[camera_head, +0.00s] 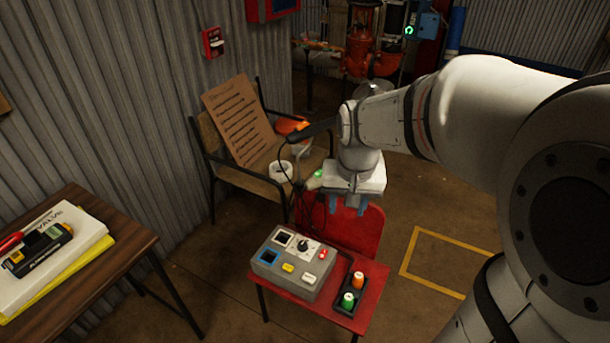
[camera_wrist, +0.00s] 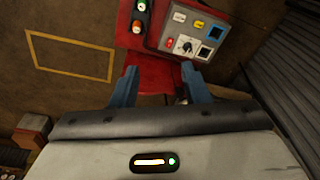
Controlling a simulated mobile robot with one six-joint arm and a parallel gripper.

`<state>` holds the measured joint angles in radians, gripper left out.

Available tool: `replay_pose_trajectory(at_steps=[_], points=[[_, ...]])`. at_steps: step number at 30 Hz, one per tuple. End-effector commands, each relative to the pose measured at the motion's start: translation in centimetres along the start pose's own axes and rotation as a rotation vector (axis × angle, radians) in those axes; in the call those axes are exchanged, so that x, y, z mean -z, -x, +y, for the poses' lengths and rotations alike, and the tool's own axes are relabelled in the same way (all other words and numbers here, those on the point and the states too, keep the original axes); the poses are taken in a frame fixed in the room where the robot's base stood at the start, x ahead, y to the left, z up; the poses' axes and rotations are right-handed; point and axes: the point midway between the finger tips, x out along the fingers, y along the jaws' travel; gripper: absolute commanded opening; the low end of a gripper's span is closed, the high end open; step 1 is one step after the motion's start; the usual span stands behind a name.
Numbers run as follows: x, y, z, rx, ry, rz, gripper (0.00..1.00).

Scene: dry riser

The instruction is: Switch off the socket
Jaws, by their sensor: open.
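A grey control box (camera_head: 280,283) sits on a red chair seat; it also shows upside down in the wrist view (camera_wrist: 224,20). Its top carries a black rotary knob on a white plate (camera_head: 302,245), a small red switch (camera_head: 322,253), a blue-framed socket (camera_head: 268,257), a white-framed socket (camera_head: 282,238), a yellow button (camera_head: 288,267) and a white button (camera_head: 309,279). I cannot tell the switch's position. My gripper (camera_head: 348,206) is above and behind the box, near the chair back. In the wrist view its blue fingers (camera_wrist: 161,82) are apart, with nothing held between them.
A black tray (camera_head: 345,312) with green and orange knobs sits right of the box. The red chair back (camera_head: 355,232) rises below my gripper. A wooden chair (camera_head: 245,183) with a cardboard sign stands behind. A wooden table (camera_head: 115,243) is at left. The floor at right is clear.

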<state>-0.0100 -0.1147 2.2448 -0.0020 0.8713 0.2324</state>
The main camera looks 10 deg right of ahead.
Motion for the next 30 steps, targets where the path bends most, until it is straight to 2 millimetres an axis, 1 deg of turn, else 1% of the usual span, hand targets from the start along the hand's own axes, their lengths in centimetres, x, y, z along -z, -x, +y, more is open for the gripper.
replay_pose_trajectory(at_steps=[1,2,3,5,6,8,9,11,12,15,18,22,26,30], points=[[1.3,-5.0,-0.3,-0.005,-0.037,-0.02,0.42],[2.2,-6.6,-0.5,-0.007,-0.06,-0.028,0.42],[3.2,-8.9,-0.7,-0.01,-0.09,-0.038,0.42],[4.9,-12.4,-1.1,-0.016,-0.137,-0.052,0.42],[5.9,-14.8,-1.4,-0.02,-0.168,-0.062,0.42],[7.3,-18.5,-1.7,-0.026,-0.212,-0.076,0.42],[8.2,-20.8,-1.9,-0.03,-0.24,-0.084,0.42],[9.3,-24.0,-2.2,-0.036,-0.28,-0.096,0.42],[9.9,-26.0,-2.4,-0.04,-0.303,-0.103,0.42],[11.2,-30.0,-2.6,-0.049,-0.352,-0.116,0.42],[11.9,-32.4,-2.8,-0.054,-0.383,-0.124,0.42],[12.3,-34.0,-2.9,-0.058,-0.403,-0.129,0.42],[12.1,-35.5,-2.8,-0.059,-0.406,-0.131,0.42],[11.7,-37.9,-2.7,-0.059,-0.405,-0.13,0.42]])
